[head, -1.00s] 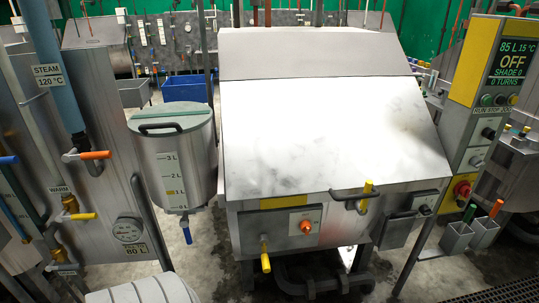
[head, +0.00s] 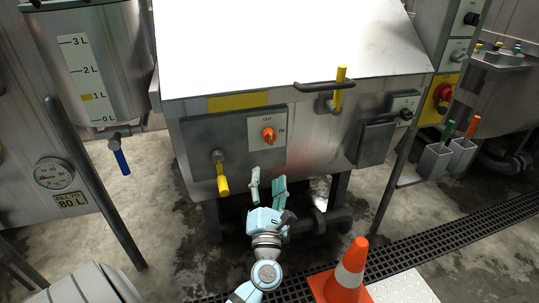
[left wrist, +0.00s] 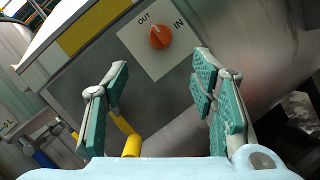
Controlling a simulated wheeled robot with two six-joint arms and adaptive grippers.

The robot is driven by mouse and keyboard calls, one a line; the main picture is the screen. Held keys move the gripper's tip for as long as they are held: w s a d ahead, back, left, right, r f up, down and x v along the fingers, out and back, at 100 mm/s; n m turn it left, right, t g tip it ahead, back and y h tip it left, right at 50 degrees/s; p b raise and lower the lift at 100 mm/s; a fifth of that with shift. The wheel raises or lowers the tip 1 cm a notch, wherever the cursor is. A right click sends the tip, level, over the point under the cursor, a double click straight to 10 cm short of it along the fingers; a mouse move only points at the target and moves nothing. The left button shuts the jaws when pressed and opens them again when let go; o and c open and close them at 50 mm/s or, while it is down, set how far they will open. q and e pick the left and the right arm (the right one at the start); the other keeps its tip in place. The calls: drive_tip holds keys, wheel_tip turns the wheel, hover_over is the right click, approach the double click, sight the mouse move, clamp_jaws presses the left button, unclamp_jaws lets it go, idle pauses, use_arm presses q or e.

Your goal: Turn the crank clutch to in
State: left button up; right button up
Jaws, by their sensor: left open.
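The crank clutch is an orange knob (head: 268,135) on a pale plate marked OUT above and IN to the right, on the front of the steel machine (head: 330,140). The knob also shows in the left wrist view (left wrist: 160,36), beyond the fingers. Which label the knob points to is hard to tell. My left gripper (head: 267,183) is open and empty, below the knob and apart from it. In the left wrist view its two teal-padded fingers (left wrist: 160,72) stand wide apart. My right gripper is not in view.
A yellow-handled crank or valve lever (head: 222,180) hangs left of the knob. A black bar handle (head: 325,86) and yellow grip (head: 341,88) stick out at upper right. An orange cone (head: 349,272) stands on the floor at lower right.

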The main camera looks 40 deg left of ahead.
sight(269, 142)
use_arm(q)
drive_tip(key=x, duration=1.2)
drive_tip(key=shift+w+a+r, duration=0.15)
drive_tip(key=shift+w, duration=0.2)
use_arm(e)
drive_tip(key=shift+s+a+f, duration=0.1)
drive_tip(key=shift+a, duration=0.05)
